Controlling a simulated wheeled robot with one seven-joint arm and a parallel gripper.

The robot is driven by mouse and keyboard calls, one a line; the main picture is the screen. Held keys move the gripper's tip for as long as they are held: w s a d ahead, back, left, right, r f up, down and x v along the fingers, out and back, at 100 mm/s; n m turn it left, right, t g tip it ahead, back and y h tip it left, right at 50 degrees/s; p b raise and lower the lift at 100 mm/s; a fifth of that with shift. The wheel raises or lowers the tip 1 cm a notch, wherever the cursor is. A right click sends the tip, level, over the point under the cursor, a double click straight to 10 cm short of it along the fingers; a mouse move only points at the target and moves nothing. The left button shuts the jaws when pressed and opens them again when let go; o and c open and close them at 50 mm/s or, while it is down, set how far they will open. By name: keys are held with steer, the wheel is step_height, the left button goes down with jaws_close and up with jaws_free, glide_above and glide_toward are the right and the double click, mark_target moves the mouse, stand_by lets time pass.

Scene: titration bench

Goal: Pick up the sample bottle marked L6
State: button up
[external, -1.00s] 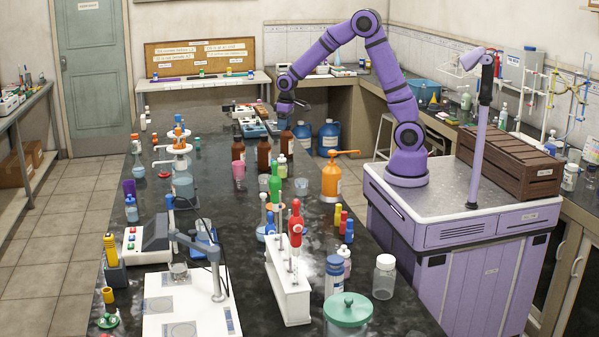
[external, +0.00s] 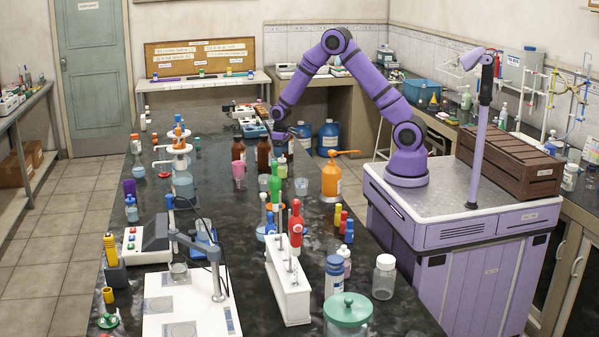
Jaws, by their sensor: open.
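No label reading L6 is legible in this view, so I cannot tell which bottle is the L6 sample bottle. A small pale bottle (external: 282,170) stands upright on the dark bench, just below my gripper in the picture. Brown bottles (external: 264,158) stand to its left. My gripper (external: 284,148) points down over the bench's far right part, close to these bottles. It is open, and I see nothing held in it. Its fingers are small and dark here, and I cannot tell whether they touch a bottle.
A pink cup (external: 239,173), a green bottle (external: 275,184) and an orange wash bottle (external: 331,178) stand nearby. A blue tray (external: 254,130) lies behind. A white burette rack (external: 288,283) and a hotplate unit (external: 147,243) are nearer the camera.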

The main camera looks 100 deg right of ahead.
mark_target(282, 159)
steer(key=f, duration=0.5)
steer(key=shift+s+a, duration=0.1)
steer(key=shift+a, duration=0.15)
steer(key=c, duration=0.9)
steer(key=shift+o, duration=0.2)
